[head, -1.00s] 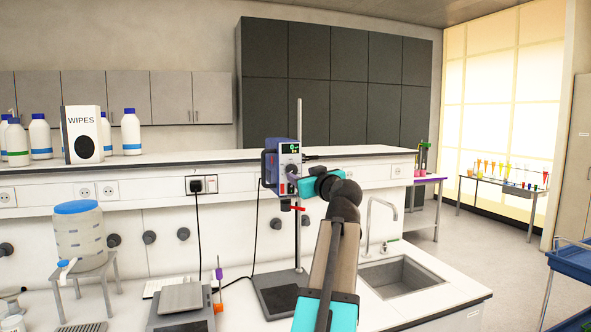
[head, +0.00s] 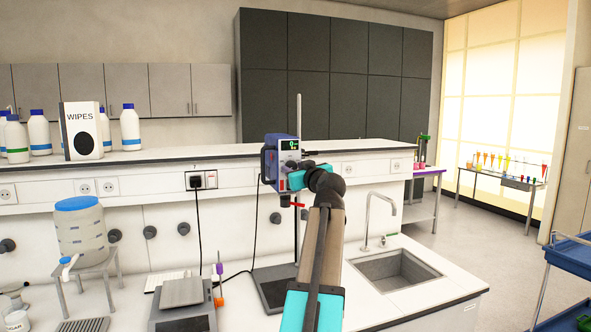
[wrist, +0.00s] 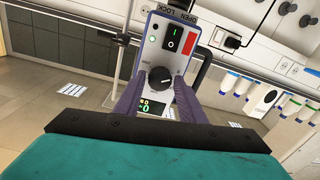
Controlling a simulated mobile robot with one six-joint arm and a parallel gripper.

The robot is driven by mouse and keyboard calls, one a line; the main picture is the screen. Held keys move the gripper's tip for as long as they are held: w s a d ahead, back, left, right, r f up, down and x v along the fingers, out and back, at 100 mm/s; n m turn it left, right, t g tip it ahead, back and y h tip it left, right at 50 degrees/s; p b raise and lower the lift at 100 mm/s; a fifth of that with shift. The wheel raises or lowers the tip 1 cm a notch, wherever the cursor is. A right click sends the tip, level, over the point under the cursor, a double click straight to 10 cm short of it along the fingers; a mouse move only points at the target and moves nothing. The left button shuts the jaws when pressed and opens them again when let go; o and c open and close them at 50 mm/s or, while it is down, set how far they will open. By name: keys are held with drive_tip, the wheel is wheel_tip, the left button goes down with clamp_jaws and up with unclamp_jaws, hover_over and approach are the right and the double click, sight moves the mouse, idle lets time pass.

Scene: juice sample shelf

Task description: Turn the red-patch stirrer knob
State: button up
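The stirrer (head: 271,165) is a blue box with a light front panel and a green-lit display, mounted on a tall rod at the bench. In the wrist view its panel shows a round dark knob (wrist: 160,78) with a white pointer mark, a black rocker switch and a red patch (wrist: 180,17). My gripper (wrist: 160,82) is open, its two purple fingers on either side of the knob. I cannot tell whether they touch it. In the head view my arm and wrist hide the knob and the fingertips.
A balance (head: 183,292) and a water container (head: 79,228) on a stand are at the left of the bench. A sink (head: 394,274) with a tap is at the right. A raised shelf (head: 200,160) runs behind the stirrer. Power cords hang near the stirrer.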

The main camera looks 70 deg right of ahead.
drive_tip(key=c, duration=0.7)
drive_tip(key=shift+o, duration=0.3)
drive_tip(key=shift+d+r, duration=0.1)
drive_tip(key=shift+r, duration=0.05)
drive_tip(key=shift+f, duration=0.2)
drive_tip(key=shift+f+m, duration=0.1)
drive_tip(key=shift+m, duration=0.2)
